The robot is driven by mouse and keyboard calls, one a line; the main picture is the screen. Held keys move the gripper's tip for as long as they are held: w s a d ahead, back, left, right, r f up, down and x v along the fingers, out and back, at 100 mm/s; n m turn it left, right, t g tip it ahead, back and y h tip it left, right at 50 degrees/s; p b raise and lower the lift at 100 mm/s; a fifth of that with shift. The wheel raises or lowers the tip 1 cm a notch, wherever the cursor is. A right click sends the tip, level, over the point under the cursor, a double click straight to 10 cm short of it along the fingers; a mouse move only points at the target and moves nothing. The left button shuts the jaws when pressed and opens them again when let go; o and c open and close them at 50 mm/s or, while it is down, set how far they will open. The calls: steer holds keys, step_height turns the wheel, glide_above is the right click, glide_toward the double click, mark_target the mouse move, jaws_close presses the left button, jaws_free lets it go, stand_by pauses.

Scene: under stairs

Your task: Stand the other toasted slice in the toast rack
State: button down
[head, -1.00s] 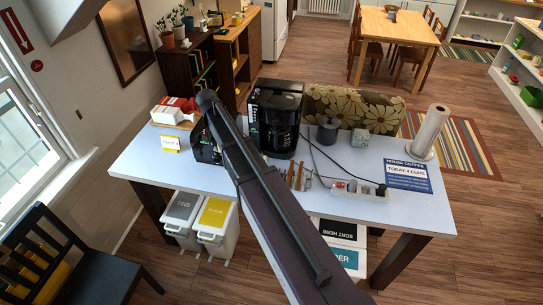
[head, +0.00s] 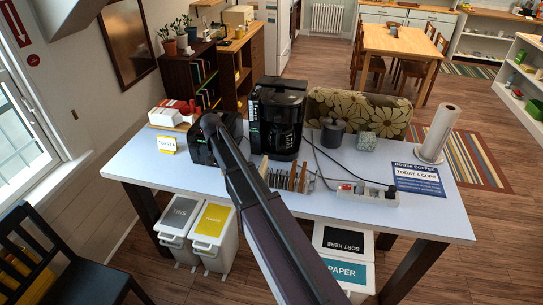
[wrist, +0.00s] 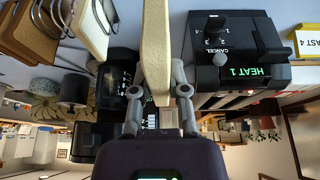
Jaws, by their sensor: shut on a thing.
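My gripper (wrist: 159,92) is shut on a pale toasted slice (wrist: 156,45), seen edge-on between the two fingers in the wrist view. The toast rack (wrist: 52,14) is at the upper left of that view, with wire dividers and several slices standing in it, apart from the held slice. In the head view the rack (head: 312,180) stands on the table right of my arm. The black toaster (wrist: 238,45), its display reading HEAT 1, is at the right of the wrist view.
A black coffee maker (head: 276,115) stands behind the rack. A power strip (head: 366,193) with black cables lies to its right. A dark canister (head: 332,132), a paper towel roll (head: 440,132) and a blue sign (head: 418,180) are farther right. The table's (head: 190,186) front left is clear.

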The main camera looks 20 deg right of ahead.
step_height(320, 180, down, 7)
steer(key=b, duration=0.5)
steer(key=shift+b, duration=0.35)
steer(key=shift+a, duration=0.2)
